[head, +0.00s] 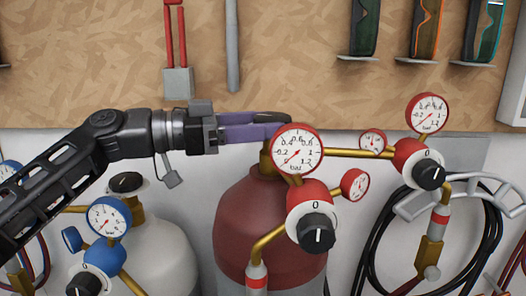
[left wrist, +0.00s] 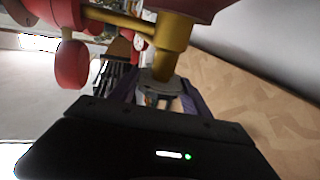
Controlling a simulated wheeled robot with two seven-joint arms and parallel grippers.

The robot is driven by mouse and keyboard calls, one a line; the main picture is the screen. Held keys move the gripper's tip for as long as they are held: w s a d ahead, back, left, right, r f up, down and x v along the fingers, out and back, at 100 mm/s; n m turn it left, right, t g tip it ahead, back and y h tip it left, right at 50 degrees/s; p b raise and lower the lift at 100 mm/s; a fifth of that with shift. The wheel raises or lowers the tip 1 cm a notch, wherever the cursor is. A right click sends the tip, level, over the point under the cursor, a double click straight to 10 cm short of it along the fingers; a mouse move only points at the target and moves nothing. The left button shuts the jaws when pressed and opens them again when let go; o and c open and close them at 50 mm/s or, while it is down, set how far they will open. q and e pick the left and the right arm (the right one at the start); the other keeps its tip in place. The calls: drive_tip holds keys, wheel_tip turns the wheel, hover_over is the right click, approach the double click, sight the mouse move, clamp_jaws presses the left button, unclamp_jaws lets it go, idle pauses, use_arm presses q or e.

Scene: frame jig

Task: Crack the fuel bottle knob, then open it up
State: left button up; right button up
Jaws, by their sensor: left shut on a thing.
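The fuel bottle (head: 245,215) is dark red and stands upright at the centre of the head view. Its brass valve rises behind the large red-rimmed gauge (head: 297,149), and it also shows in the left wrist view (left wrist: 172,42). My left gripper (head: 275,120) reaches in from the left, its purple fingers level at the top of this valve. The fingers are shut on the dark knob (left wrist: 158,86), which sits between them in the left wrist view. The gauge and fingers hide much of the knob, so its turn cannot be read. My right gripper is not in view.
A red regulator with a black dial (head: 318,232) stands in front of the bottle. A brass pipe (head: 350,153) runs right to a second red regulator (head: 418,160). A grey bottle with a black knob (head: 127,183) and blue gauges (head: 108,217) stand left. Black hoses hang right.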

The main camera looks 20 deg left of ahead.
use_arm(q)
drive_tip(key=n+t+y+b, duration=0.1)
drive_tip(key=n+t+b, duration=0.1)
drive_tip(key=b, duration=0.1)
drive_tip(key=f+n+t+y+b, duration=0.1)
drive_tip(key=t+y+b, duration=0.1)
drive_tip(key=b, duration=0.1)
drive_tip(key=shift+s+d+n+t+y, duration=0.1)
drive_tip(key=shift+n+t+y, duration=0.2)
drive_tip(key=shift+n+t, duration=0.1)
drive_tip(key=shift+r+n+t+y+b, duration=0.2)
drive_tip(key=shift+n+t+y+b, duration=0.35)
drive_tip(key=shift+n+t+y, duration=0.3)
drive_tip(key=shift+s+d+r+n+t+y, duration=0.15)
drive_tip(key=shift+n+t+y, duration=0.3)
drive_tip(key=shift+y, duration=0.3)
drive_tip(key=shift+s+d+r+n+t+y, duration=0.1)
drive_tip(key=shift+n+t+y, duration=0.2)
drive_tip(key=shift+n+y, duration=0.3)
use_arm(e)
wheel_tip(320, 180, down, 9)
use_arm(q)
drive_tip(key=shift+y, duration=0.4)
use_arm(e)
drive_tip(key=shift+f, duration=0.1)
use_arm(q)
drive_tip(key=o, duration=1.4)
